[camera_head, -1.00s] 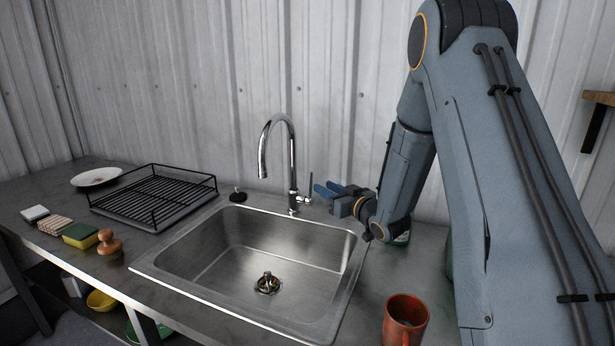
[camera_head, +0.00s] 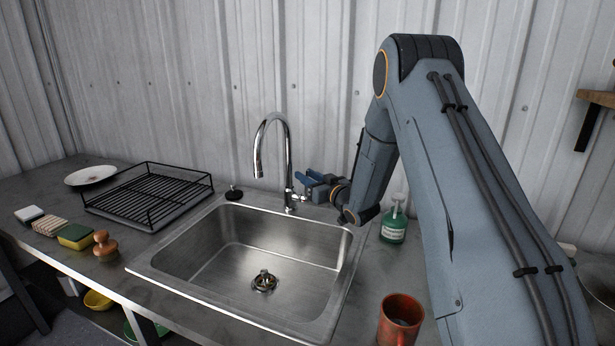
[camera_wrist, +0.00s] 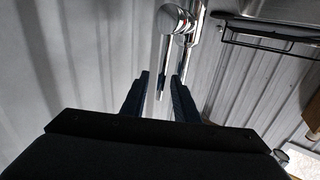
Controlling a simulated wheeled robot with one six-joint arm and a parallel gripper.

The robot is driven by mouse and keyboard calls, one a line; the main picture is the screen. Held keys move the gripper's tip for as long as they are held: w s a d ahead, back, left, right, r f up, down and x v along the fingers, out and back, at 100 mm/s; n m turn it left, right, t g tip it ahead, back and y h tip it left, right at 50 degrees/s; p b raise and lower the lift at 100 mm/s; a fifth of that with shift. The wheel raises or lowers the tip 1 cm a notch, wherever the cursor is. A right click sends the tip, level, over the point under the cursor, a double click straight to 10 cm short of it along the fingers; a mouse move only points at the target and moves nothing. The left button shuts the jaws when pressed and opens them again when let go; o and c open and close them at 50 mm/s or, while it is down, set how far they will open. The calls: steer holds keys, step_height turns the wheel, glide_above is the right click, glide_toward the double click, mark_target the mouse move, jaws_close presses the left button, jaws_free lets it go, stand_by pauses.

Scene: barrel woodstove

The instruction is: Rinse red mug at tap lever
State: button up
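The red mug (camera_head: 400,318) stands upright on the counter at the right of the sink, cut off by the bottom edge of the head view. The chrome tap (camera_head: 287,160) rises behind the sink, and I see no water under its spout. My gripper (camera_head: 306,182) is at the tap's right side, by the lever. In the wrist view, my gripper's fingers (camera_wrist: 160,95) stand apart, with the tap lever (camera_wrist: 164,65) appearing in line with the gap between them. Whether they touch it, I cannot tell. In the head view the lever is mostly hidden by the gripper.
The steel sink (camera_head: 190,245) is empty. A green soap bottle (camera_head: 394,222) stands behind the mug, close to my arm. A black dish rack (camera_head: 148,195), a plate (camera_head: 92,174), a sponge (camera_head: 75,236) and a wooden-handled brush (camera_head: 104,243) lie to the left.

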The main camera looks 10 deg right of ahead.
jaws_close()
stand_by(1.4)
